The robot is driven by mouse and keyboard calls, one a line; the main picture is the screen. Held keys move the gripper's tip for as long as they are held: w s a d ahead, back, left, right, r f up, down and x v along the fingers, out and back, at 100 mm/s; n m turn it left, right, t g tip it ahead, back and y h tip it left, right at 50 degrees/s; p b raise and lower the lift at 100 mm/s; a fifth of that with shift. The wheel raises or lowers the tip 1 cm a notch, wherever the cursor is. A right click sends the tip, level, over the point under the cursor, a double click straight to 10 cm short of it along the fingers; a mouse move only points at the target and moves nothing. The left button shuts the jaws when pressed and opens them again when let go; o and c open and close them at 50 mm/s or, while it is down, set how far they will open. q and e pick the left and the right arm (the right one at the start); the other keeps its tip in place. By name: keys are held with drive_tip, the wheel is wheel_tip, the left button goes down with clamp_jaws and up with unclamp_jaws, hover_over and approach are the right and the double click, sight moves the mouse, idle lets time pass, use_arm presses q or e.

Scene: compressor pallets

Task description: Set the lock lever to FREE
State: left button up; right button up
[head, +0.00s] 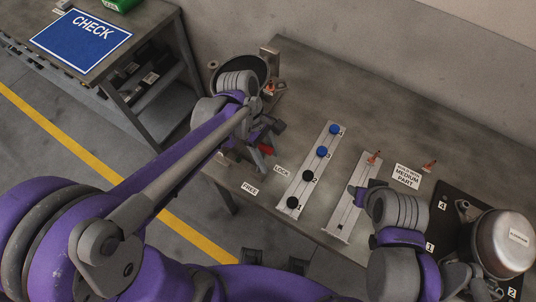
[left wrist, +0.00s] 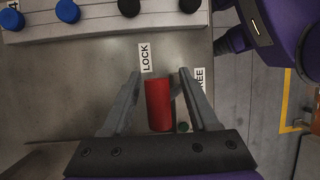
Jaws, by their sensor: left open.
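The lock lever's red handle (left wrist: 158,104) stands between the two spread fingers of my left gripper (left wrist: 160,74) in the left wrist view. A gap shows on its right side, and it lies close to the left finger. The LOCK label (left wrist: 145,57) is just beyond the handle; the FREE label (left wrist: 200,78) is partly hidden behind the right finger. In the head view, the red handle (head: 266,149) shows only in part beneath my left gripper (head: 265,144), with the LOCK label (head: 281,171) and FREE label (head: 250,188) nearby. My right arm is at lower right; its fingers are not clear.
A rail with blue and black knobs (head: 313,178) and a second slotted rail (head: 347,207) lie right of the labels. A metal pot-like compressor (head: 505,245) sits on a dark mat at far right. A dark bowl (head: 243,70) is behind my left wrist.

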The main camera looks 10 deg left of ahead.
use_arm(q)
clamp_jaws()
idle(0.3)
idle(1.1)
